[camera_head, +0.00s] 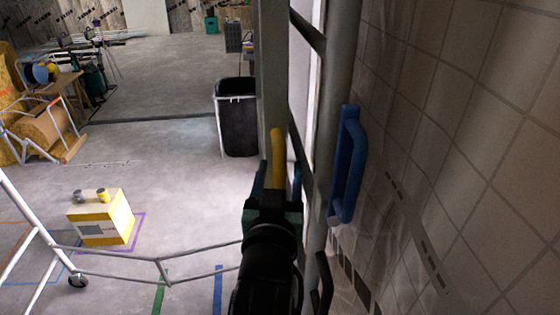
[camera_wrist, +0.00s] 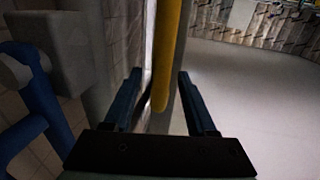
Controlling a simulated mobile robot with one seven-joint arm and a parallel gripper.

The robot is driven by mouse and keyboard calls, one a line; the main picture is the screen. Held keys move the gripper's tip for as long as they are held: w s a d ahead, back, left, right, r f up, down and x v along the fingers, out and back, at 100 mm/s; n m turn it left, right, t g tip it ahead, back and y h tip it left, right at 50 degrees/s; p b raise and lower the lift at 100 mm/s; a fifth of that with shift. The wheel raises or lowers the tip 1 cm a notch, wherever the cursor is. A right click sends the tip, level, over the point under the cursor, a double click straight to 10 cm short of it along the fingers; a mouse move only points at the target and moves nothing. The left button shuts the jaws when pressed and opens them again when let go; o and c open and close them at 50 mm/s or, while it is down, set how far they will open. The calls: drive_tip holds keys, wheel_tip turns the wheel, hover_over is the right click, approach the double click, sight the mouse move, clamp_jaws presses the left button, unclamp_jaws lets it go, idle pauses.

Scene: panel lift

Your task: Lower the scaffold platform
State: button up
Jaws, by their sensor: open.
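A yellow handle or lever (camera_head: 277,145) stands upright beside a grey metal post (camera_head: 271,60) of what looks like the scaffold frame. My gripper (camera_head: 279,178) is open, with its blue fingers on either side of the lower part of the yellow handle in the head view. In the wrist view, the yellow handle (camera_wrist: 168,55) hangs between the open fingers of my gripper (camera_wrist: 158,76), with a gap on both sides. I cannot tell whether a finger touches it. A blue handle (camera_head: 347,165) is on the right, also at left in the wrist view (camera_wrist: 42,105). The platform is not clearly identifiable.
A tiled surface (camera_head: 460,130) fills the right side, close to my arm. A black bin (camera_head: 238,120) stands behind. A yellow-and-white box (camera_head: 100,220) and a white wheeled frame (camera_head: 45,235) are at left.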

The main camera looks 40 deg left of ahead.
drive_tip(key=shift+w+a, duration=0.4)
clamp_jaws()
idle(1.3)
